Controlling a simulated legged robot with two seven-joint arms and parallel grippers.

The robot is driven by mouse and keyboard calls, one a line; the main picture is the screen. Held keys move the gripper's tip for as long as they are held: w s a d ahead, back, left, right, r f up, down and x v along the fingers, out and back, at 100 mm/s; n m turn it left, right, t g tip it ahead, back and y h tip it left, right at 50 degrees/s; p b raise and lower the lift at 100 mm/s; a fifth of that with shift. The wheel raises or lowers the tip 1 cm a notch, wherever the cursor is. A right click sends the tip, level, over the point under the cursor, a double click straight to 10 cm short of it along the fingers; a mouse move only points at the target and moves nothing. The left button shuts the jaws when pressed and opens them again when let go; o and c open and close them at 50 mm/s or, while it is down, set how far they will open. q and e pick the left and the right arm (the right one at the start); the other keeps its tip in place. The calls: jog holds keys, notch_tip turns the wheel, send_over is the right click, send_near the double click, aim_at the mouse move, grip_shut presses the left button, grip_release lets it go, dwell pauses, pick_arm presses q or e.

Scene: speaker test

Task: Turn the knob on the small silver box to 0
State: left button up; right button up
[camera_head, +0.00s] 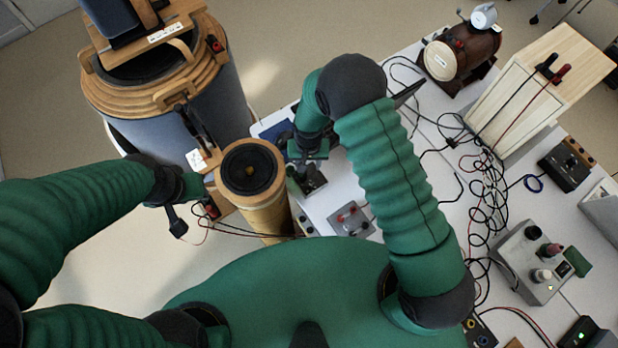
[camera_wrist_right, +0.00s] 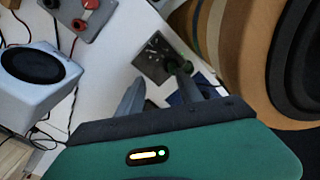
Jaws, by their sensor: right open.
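A small grey metal box (camera_head: 314,186) with a dark knob sits on the white table below my right gripper (camera_head: 308,160). In the right wrist view the box (camera_wrist_right: 150,62) shows pale markings on its top. I see no contact with the knob. The number at which the knob points is too small to read. My left gripper (camera_head: 178,205) is at the left beside the wooden cylinder; its fingers are unclear.
A grey box with red terminals (camera_head: 351,219) lies close by. A wooden cylinder speaker (camera_head: 252,215) stands left of the small box, with a large grey drum (camera_head: 165,115) behind. Tangled cables (camera_head: 485,185), a tall wooden box (camera_head: 535,85) and a larger silver box (camera_head: 530,265) fill the right.

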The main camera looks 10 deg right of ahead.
notch_tip(320, 180, up, 10)
jog(key=p, duration=0.7)
jog(key=shift+a+r, duration=0.15)
jog(key=shift+s, duration=0.1)
notch_tip(320, 180, up, 17)
jog(key=b, duration=0.4)
jog(key=shift+s, duration=0.2)
